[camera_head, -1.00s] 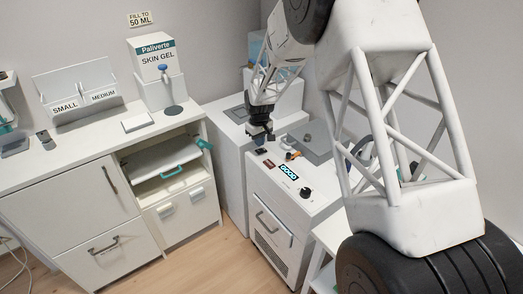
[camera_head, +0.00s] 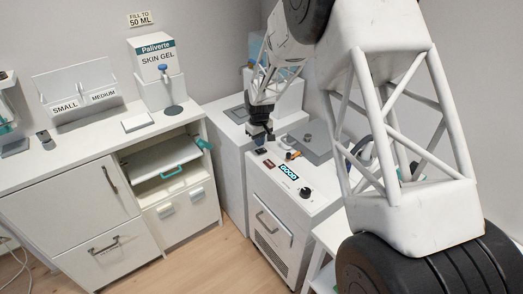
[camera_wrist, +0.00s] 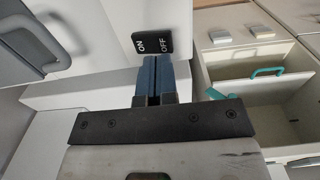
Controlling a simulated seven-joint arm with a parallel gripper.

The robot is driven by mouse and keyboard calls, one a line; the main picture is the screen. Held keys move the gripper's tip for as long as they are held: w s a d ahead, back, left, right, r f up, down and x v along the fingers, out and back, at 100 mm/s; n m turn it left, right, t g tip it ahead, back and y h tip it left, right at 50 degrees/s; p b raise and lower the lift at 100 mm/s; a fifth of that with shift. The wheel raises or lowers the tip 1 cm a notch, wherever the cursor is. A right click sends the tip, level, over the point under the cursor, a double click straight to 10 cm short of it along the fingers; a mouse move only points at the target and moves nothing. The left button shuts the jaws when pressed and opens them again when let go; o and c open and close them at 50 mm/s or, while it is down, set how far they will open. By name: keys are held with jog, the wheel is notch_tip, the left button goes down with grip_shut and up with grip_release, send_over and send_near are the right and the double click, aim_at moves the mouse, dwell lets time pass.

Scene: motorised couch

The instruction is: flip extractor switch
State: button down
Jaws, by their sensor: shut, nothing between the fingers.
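The extractor switch is a black rocker marked ON and OFF, and it shows in the wrist view (camera_wrist: 151,47) on top of a white cabinet. In the head view a small dark patch (camera_head: 262,151) at the same place on the cabinet top is partly covered by my gripper. My gripper (camera_head: 261,141) points down over the cabinet's back left corner. In the wrist view its blue fingertips (camera_wrist: 153,62) are together and empty, close to the edge of the switch. I cannot tell whether they touch it.
The white cabinet (camera_head: 268,190) also carries a red display, an orange-handled part (camera_head: 292,155), a teal digital display (camera_head: 288,172) and a black knob (camera_head: 305,193). A counter with an open drawer (camera_head: 165,158) stands at left. Clear floor lies in front.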

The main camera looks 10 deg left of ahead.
aim_at(259, 151)
jog(key=shift+f, duration=1.65)
dwell(1.6)
jog(key=shift+r, duration=3.5)
jog(key=s+d+r+m+t, duration=0.1)
jog(key=s+d+r+m, duration=0.3)
jog(key=s+d+r, duration=1.7)
jog(key=s+d+r+m, duration=0.1)
jog(key=s+d, duration=0.3)
jog(key=s, duration=0.5)
jog(key=s+d+r+m+t, duration=0.1)
jog(key=s+d, duration=0.3)
jog(key=s, duration=0.5)
jog(key=s+d+r+m, duration=0.1)
jog(key=s+d+m, duration=0.2)
jog(key=s, duration=0.7)
jog(key=shift+d+r+t, duration=0.2)
jog(key=shift+d+t, duration=0.1)
jog(key=shift+d, duration=0.1)
